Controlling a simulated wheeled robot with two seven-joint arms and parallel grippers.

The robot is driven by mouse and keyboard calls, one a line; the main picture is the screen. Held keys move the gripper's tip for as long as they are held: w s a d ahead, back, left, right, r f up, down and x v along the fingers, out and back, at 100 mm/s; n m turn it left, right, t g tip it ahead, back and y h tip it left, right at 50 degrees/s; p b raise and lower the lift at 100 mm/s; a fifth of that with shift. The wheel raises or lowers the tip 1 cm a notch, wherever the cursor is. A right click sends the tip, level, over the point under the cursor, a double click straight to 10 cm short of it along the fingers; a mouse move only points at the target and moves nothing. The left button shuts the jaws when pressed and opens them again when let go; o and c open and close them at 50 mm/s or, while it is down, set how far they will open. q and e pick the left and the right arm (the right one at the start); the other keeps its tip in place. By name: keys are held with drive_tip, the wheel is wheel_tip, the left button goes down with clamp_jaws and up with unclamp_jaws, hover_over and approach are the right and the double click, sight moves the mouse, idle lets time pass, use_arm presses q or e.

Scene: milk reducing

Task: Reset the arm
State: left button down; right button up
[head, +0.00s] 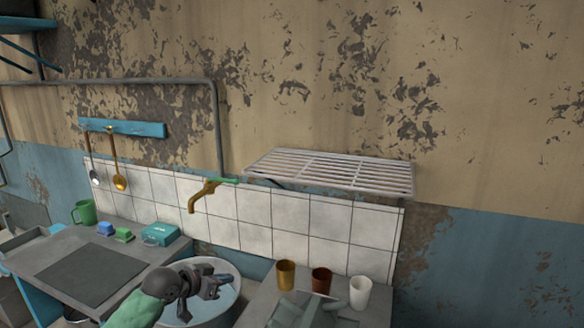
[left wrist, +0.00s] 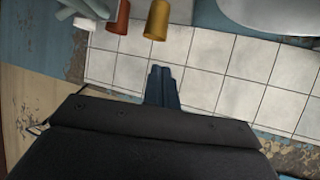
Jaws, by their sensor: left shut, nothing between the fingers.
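My left gripper (head: 226,280) is in front of the round white sink basin (head: 236,267), over its bowl, in the head view. In the left wrist view its two dark fingers (left wrist: 162,86) lie together, with nothing between them, against the white wall tiles. My left arm comes in from the lower left with a green link and grey joints. My right gripper does not show in either view.
A gold cup (head: 286,274), a red-brown cup (head: 321,281) and a white cup (head: 360,293) stand on the right counter, beside a pale grey-green object (head: 310,310). A wire rack (head: 335,171) and a tap (head: 205,193) jut from the wall. The left counter holds a green mug (head: 84,212).

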use_arm(q)
drive_tip(key=s+d+f+n+g+y, duration=0.2)
drive_tip(key=s+d+f+y, duration=0.1)
drive_tip(key=s+f, duration=1.5)
drive_tip(key=s+a+f+n+g+y, duration=0.2)
drive_tip(key=s+a, duration=0.1)
drive_tip(key=s, duration=0.9)
drive_tip(key=s+a+f+n+g+y, duration=0.1)
drive_tip(key=s+a+n+g+y, duration=0.15)
drive_tip(key=s, duration=0.95)
drive_tip(key=s+d+f, duration=0.2)
drive_tip(key=f, duration=1.5)
drive_tip(key=s+d+f+g, duration=0.1)
drive_tip(key=s+d+f, duration=0.1)
drive_tip(key=f, duration=1.5)
drive_tip(key=shift+d+m, duration=0.25)
drive_tip(key=shift+m, duration=0.1)
drive_tip(key=shift+g, duration=0.25)
